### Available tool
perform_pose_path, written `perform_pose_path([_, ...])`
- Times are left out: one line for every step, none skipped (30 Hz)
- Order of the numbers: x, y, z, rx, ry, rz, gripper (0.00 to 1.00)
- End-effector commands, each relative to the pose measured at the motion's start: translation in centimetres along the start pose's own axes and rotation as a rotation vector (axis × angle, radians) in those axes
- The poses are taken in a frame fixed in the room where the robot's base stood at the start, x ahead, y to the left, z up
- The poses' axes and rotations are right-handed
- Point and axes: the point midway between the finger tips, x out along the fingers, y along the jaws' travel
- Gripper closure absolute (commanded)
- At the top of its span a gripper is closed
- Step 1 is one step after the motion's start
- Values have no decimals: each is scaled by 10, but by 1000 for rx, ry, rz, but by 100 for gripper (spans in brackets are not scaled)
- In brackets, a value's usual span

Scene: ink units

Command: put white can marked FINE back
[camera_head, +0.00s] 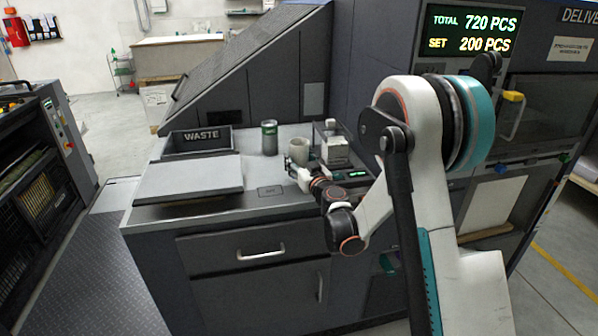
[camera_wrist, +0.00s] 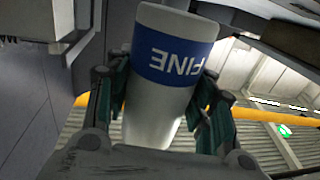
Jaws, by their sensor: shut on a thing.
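The white can marked FINE (camera_wrist: 175,58) fills the middle of the wrist view. It has a blue band, and the lettering appears upside down there. My gripper (camera_wrist: 163,103) is shut on it, with one dark green finger pad on each side of its body. In the head view my gripper (camera_head: 296,172) is low near the countertop, beside a pale cylinder (camera_head: 299,152). I cannot tell in that view whether this cylinder is the held can or another container, nor whether the can touches the counter.
A WASTE bin (camera_head: 200,141) and a flat grey panel (camera_head: 188,179) are on the counter's left. A grey-green can (camera_head: 269,138) stands behind. A white bottle (camera_head: 334,150) stands close to the right of my gripper. The counter's front middle (camera_head: 262,204) is clear.

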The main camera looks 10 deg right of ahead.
Motion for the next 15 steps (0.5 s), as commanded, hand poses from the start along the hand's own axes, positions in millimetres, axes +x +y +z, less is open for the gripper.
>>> perform_pose_path([1,0,11,0,0,0,77])
perform_pose_path([1,0,16,0,0,0,77])
perform_pose_path([1,0,22,0,0,0,77])
perform_pose_path([0,0,26,0,0,0,77])
perform_pose_path([0,0,28,0,0,0,77])
perform_pose_path([0,0,30,0,0,0,77])
perform_pose_path([0,0,30,0,0,0,77])
perform_pose_path([0,0,29,0,0,0,77])
perform_pose_path([0,0,29,0,0,0,77])
perform_pose_path([0,0,28,0,0,0,77])
perform_pose_path([0,0,28,0,0,0,77])
perform_pose_path([0,0,28,0,0,0,77])
perform_pose_path([0,0,28,0,0,0,77])
perform_pose_path([0,0,29,0,0,0,77])
perform_pose_path([0,0,30,0,0,0,77])
